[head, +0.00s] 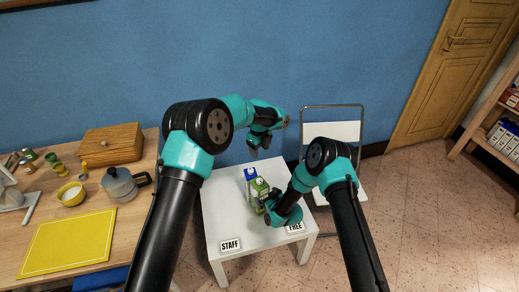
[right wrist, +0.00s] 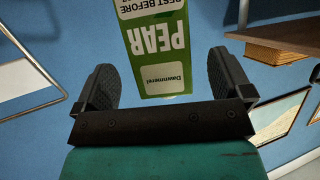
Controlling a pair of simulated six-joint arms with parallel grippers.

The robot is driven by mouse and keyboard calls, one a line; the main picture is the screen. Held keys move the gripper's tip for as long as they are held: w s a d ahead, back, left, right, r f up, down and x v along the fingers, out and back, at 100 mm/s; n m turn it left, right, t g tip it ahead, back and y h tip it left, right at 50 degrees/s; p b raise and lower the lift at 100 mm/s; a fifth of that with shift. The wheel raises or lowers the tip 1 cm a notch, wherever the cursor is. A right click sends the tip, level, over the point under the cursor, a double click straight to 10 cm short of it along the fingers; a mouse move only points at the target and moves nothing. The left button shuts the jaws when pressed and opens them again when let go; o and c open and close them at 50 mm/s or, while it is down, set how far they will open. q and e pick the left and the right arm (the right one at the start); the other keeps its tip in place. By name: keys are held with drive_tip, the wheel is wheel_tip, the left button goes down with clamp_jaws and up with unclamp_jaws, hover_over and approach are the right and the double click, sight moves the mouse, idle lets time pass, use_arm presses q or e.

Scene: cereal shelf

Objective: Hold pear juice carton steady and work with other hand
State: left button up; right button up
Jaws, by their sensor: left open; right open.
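The green pear juice carton (head: 260,187) stands on the small white table (head: 226,222), next to a blue and white carton (head: 250,173). In the right wrist view the pear carton (right wrist: 158,50), with its PEAR label upside down, shows between and beyond my fingers. My right gripper (head: 270,214) is open close to the carton's right side; its fingers (right wrist: 166,72) are apart with gaps on both sides of the carton. My left gripper (head: 259,146) is open and empty above the table's back edge, behind and above the cartons.
STAFF (head: 231,245) and FREE (head: 295,227) signs lie at the table's front. A folding chair (head: 340,132) stands behind right. The table's left part is clear.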

drive_tip(key=v, duration=0.7)
idle(0.3)
use_arm(q)
drive_tip(key=s+a+f+n+h, duration=0.3)
drive_tip(key=s+a+f+n, duration=1.15)
drive_tip(key=s+f, duration=0.25)
drive_tip(key=s+a+n, duration=0.5)
drive_tip(key=s+n, duration=0.2)
drive_tip(key=s, duration=0.3)
drive_tip(key=s+a+f+n, duration=0.1)
drive_tip(key=s+a+n, duration=0.4)
drive_tip(key=s, duration=0.6)
drive_tip(key=shift+s+f+n+t+h, duration=0.15)
drive_tip(key=shift+f+n+t+h, duration=0.2)
drive_tip(key=shift+n, duration=0.7)
use_arm(e)
drive_tip(key=s+d+r+m+g+h, duration=0.1)
drive_tip(key=s+d+m+g, duration=0.3)
drive_tip(key=s, duration=0.9)
drive_tip(key=s+d+r+m+g+h, duration=0.2)
drive_tip(key=s+d+g, duration=0.4)
drive_tip(key=s, duration=0.8)
drive_tip(key=d+r+m, duration=0.1)
drive_tip(key=d+m, duration=0.1)
drive_tip(key=d, duration=0.1)
drive_tip(key=shift+s+d+g, duration=0.25)
drive_tip(key=shift+d+g, duration=0.05)
drive_tip(key=shift+d, duration=0.05)
